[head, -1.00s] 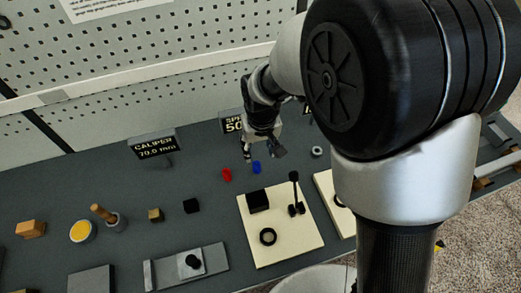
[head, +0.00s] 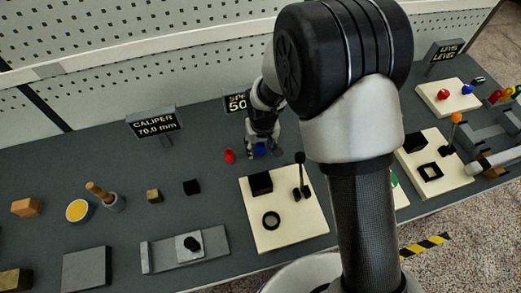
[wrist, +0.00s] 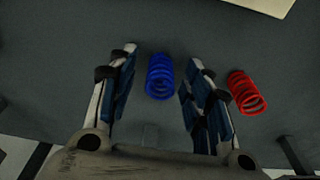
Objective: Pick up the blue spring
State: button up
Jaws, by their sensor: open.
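The blue spring (wrist: 160,76) stands on the dark bench top in the wrist view, in line with the gap between my gripper's fingers. In the head view the blue spring (head: 261,148) is partly hidden by my gripper (head: 263,150). My gripper (wrist: 160,75) is open, with one finger on each side of the spring and no visible contact. The red spring (wrist: 246,92) is just outside the right finger in the wrist view. It also shows left of my gripper in the head view (head: 229,156).
A cream board (head: 300,230) with a black block, a ring and a small stand lies in front of the springs. A black cube (head: 191,187) and a caliper sign (head: 154,124) are to the left. The pegboard wall (head: 140,60) rises behind.

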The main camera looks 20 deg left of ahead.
aim_at(261, 144)
jog(key=shift+c, duration=0.5)
jog(key=c, duration=0.9)
jog(key=shift+r, duration=0.1)
notch_tip(261, 144, up, 20)
jog(key=p, duration=0.5)
